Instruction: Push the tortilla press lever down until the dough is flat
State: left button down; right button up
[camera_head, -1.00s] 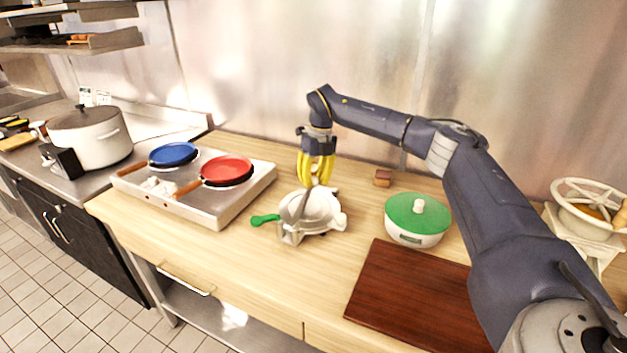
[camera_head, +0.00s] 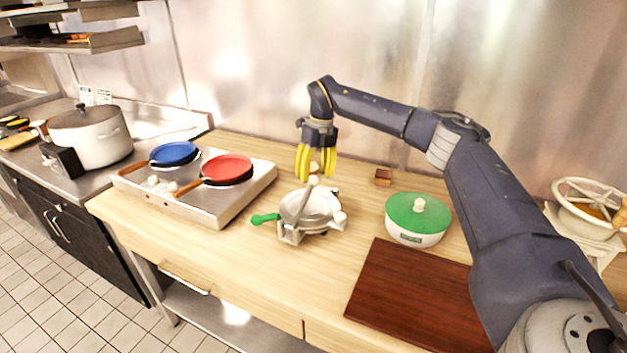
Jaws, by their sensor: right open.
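The tortilla press (camera_head: 318,213) is a silver metal device on the wooden counter, in the middle of the head view. Its lever (camera_head: 303,200) tilts up and ends in a pale round knob just below my right gripper. A green handle (camera_head: 264,219) sticks out at its left. My right gripper (camera_head: 316,174), with yellow fingers pointing down, is open and empty above the back of the press. I cannot tell whether its fingers touch the knob. Dough is not visible. My left gripper is not in view.
A green-lidded white bowl (camera_head: 417,218) and a dark red cutting board (camera_head: 411,296) lie to the right. A griddle (camera_head: 226,206) with a red pan (camera_head: 227,168) and a blue pan (camera_head: 173,153) stands to the left. A small brown block (camera_head: 383,177) sits behind.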

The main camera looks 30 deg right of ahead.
notch_tip(320, 180, up, 10)
jog(key=d, duration=0.1)
jog(key=shift+d+f, duration=0.2)
jog(key=shift+f, duration=0.05)
